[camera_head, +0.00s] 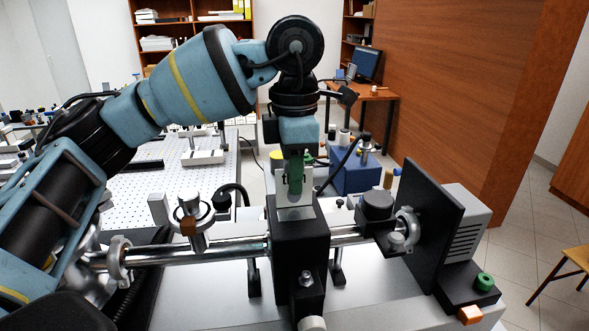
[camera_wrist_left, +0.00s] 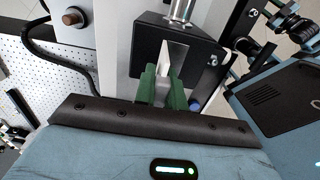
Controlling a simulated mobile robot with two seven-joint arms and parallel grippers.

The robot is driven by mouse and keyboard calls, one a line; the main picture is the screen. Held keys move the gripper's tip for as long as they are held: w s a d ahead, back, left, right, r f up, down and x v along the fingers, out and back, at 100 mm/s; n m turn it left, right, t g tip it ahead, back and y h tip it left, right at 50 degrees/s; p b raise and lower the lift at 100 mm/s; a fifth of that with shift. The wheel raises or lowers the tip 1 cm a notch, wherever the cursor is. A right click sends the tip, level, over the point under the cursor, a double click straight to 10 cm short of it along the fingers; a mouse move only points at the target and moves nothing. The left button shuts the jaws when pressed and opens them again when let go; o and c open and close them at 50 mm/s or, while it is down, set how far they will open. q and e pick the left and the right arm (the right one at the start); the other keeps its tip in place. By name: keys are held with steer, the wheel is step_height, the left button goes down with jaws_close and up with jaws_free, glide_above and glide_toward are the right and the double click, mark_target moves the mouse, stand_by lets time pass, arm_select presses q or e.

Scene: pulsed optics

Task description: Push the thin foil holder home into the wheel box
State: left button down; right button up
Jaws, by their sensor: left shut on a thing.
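The wheel box (camera_head: 300,242) is the black upright box in the middle of the beam pipe; its dark top also shows in the left wrist view (camera_wrist_left: 205,52). My left gripper (camera_head: 295,188) points down right above the box, with green fingers shut on the thin foil holder (camera_head: 294,212). The holder is a pale, upright plate standing at the box's top; its lower end is hidden, so I cannot tell how deep it sits. My right gripper is not in view.
A silver pipe (camera_head: 190,252) runs into the box from the left and out to the right. A valve with a brown knob (camera_head: 188,226) stands at left.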

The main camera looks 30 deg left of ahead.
arm_select(q)
steer(key=shift+f, duration=0.95)
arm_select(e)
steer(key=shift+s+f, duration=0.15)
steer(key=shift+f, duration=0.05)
arm_select(q)
steer(key=c, duration=1.4)
jaws_free()
steer(key=shift+r, duration=3.95)
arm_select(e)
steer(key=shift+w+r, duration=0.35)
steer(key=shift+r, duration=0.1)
arm_select(q)
steer(key=shift+r, duration=0.1)
